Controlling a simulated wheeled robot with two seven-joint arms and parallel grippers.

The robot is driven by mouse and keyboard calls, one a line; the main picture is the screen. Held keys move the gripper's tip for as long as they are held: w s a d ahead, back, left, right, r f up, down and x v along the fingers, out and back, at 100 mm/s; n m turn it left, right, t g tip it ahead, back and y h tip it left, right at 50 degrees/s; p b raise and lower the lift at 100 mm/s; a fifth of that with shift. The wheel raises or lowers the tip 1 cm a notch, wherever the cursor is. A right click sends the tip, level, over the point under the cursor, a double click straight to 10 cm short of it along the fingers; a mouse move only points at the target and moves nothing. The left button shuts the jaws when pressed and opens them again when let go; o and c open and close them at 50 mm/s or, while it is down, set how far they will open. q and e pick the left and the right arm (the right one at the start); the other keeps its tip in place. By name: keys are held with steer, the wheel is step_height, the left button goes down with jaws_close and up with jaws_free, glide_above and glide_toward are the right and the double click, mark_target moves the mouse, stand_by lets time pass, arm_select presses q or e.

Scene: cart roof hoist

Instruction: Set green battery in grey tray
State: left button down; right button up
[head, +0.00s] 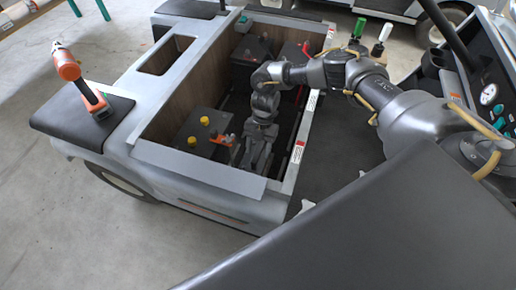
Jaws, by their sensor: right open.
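My right gripper (255,158) is open and points down inside the cart's open battery compartment. It is close to the right side of a dark battery (196,145) with two yellow caps. A small orange-red piece lies at that battery's edge, close to the fingers. Another dark battery (247,55) stands at the far end of the compartment. I cannot make out a green battery or clearly single out a grey tray; the arm and shadow hide part of the compartment floor. My left gripper is not in view.
The compartment's pale rim (205,172) and wooden inner walls surround the gripper. A red cable (302,75) runs on the right side. Green-handled (359,27) and white-handled (383,35) levers stand behind the arm.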

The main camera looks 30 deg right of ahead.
steer(key=shift+r+p, duration=3.3)
steer(key=shift+r, duration=0.7)
